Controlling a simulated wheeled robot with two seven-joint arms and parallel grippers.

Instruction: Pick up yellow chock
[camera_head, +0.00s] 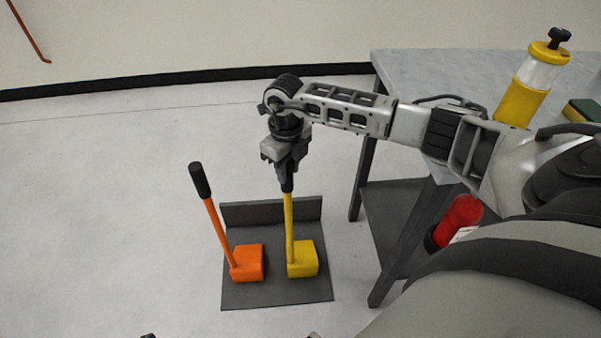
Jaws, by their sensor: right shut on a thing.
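The yellow chock (303,260) has a block at the bottom and a long yellow handle with a dark grip. Its block appears to be on or just above a dark tray; I cannot tell if it touches. My right gripper (287,172) points down and is shut on the top of the chock's handle. The handle stands nearly upright below it. My left gripper is not clearly in view.
An orange chock (247,263) with a black grip stands on the dark tray (262,297), left of the yellow one. A grey table (440,75) with a lower shelf is at the right. A yellow-capped bottle (525,90) stands on it. A red cylinder (458,218) is lower down. Floor at left is clear.

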